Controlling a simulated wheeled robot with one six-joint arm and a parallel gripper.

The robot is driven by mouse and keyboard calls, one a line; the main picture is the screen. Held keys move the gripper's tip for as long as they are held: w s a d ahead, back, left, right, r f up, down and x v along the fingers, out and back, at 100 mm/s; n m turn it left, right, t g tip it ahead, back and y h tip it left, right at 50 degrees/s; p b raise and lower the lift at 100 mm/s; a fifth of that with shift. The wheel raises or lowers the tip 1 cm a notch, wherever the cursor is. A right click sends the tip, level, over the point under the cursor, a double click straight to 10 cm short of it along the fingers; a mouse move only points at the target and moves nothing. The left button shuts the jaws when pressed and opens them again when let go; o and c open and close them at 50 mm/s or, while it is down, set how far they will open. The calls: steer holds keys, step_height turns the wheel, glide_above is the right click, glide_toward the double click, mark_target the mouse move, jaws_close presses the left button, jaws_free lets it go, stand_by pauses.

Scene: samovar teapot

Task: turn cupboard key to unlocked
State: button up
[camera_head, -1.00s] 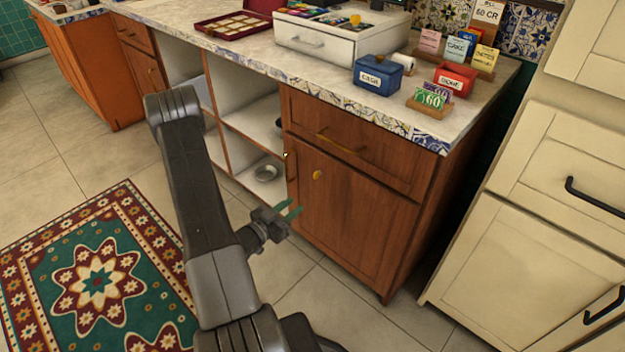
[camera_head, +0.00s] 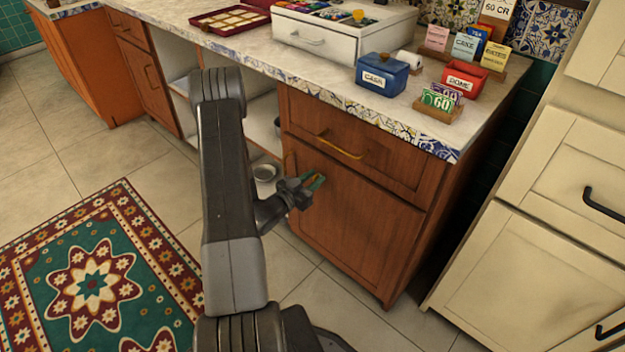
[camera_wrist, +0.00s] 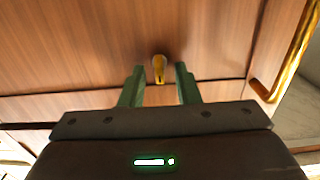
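The cupboard key (camera_wrist: 159,68) is a small gold piece on the wooden cupboard door (camera_head: 355,222). In the wrist view it stands between my gripper's two green fingers (camera_wrist: 160,88), with a visible gap on each side. In the head view my gripper (camera_head: 315,183) is at the upper left of the door, and a bit of gold shows by the fingertips. My gripper is open and holds nothing. How deep the key sits between the fingers is hard to tell.
A gold door handle (camera_wrist: 285,55) is at the right in the wrist view. A drawer with a gold handle (camera_head: 340,147) is above the door. The countertop (camera_head: 300,78) overhangs the cupboard. Open shelves lie to the left; a cream cabinet (camera_head: 535,250) stands to the right.

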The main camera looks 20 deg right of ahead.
jaws_close()
steer(key=shift+f+b, duration=0.1)
steer(key=shift+b, duration=0.3)
steer(key=shift+f+m+b, duration=0.15)
steer(key=shift+m+b, duration=0.45)
steer(key=shift+b, duration=0.15)
steer(key=m+b, duration=0.2)
steer(key=b, duration=0.1)
steer(key=shift+s+f+b, duration=0.1)
steer(key=shift+b, duration=0.25)
steer(key=m+b, duration=0.3)
steer(key=m, duration=0.1)
steer(key=m+b, duration=0.3)
steer(key=m, duration=0.2)
steer(key=m+b, duration=0.3)
steer(key=m, duration=0.2)
steer(key=shift+s+d+b, duration=0.1)
steer(key=shift+s+b, duration=0.15)
steer(key=shift+b, duration=0.1)
steer(key=shift+m, duration=0.4)
